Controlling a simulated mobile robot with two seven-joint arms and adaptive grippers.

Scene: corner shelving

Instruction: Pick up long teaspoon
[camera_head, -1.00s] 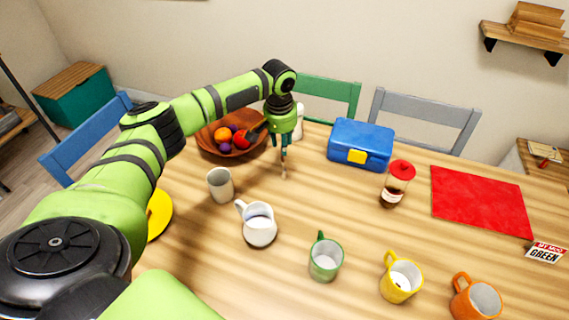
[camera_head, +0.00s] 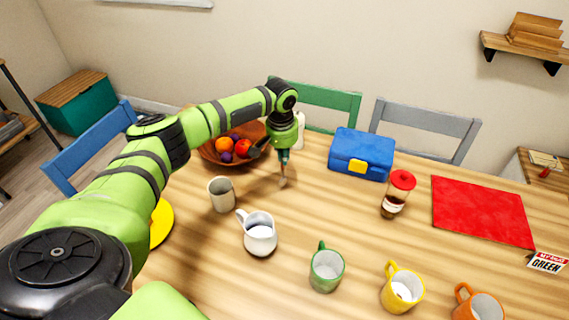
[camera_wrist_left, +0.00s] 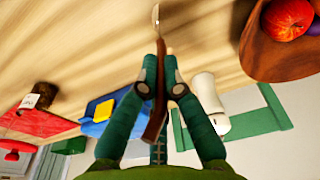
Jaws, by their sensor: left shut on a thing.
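The long teaspoon has a brown wooden handle (camera_wrist_left: 154,98) and a pale metal end (camera_wrist_left: 156,12). In the left wrist view it runs lengthwise between the fingers of my left gripper (camera_wrist_left: 158,90), which is shut on the handle. In the head view my left gripper (camera_head: 284,158) points down over the table, between the fruit bowl and the lunch box. The lower end of the teaspoon (camera_head: 283,182) shows just below the fingertips. I cannot tell whether it touches the table. My right gripper is not in view.
A wooden fruit bowl (camera_head: 217,158) and a grey cup (camera_head: 222,195) stand left of the gripper. A white jug (camera_head: 261,238) is in front. Several coloured mugs line the front.

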